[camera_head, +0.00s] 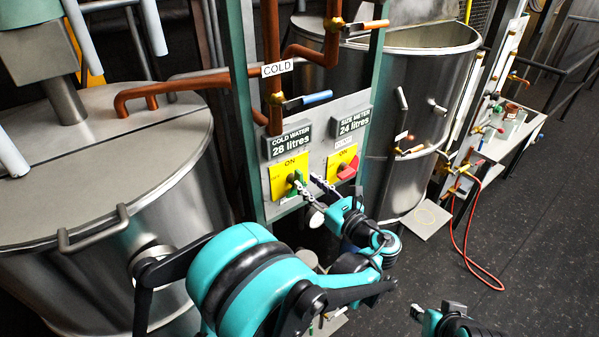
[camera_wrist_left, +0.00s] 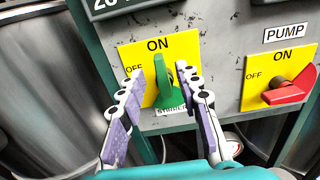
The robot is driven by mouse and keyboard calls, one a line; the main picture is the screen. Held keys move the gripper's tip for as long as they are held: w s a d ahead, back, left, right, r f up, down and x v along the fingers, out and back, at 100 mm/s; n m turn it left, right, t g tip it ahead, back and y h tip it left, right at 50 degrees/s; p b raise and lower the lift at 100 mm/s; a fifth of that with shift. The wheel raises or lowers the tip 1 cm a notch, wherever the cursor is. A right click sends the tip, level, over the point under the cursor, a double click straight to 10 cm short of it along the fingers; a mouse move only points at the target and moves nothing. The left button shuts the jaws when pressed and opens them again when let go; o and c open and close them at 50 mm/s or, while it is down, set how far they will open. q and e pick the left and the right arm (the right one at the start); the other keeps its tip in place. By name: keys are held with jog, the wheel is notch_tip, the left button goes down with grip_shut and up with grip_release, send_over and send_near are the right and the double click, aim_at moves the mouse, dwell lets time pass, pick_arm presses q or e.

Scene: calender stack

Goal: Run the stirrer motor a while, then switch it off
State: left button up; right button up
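The stirrer switch (camera_head: 297,181) is a green knob on a yellow ON/OFF plate; it also shows in the left wrist view (camera_wrist_left: 163,88). Its handle stands roughly upright, in line with the ON mark. A partly covered label (camera_wrist_left: 172,110) sits below it. My left gripper (camera_head: 305,182) is open in front of the plate. In the left wrist view its fingers (camera_wrist_left: 162,84) lie on either side of the green knob, with gaps visible; contact cannot be told. My right gripper (camera_head: 443,311) is low at the bottom of the head view, away from the panel; its finger state is unclear.
A red PUMP switch (camera_head: 347,171) sits just right, its handle turned sideways. Steel vats (camera_head: 180,200) (camera_head: 400,100) flank the panel, with copper pipes (camera_head: 272,60) above. A red hose (camera_head: 466,250) lies on the floor at right.

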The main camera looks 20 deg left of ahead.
aim_at(302, 178)
pick_arm(q)
jog(key=x, duration=0.5)
grip_shut()
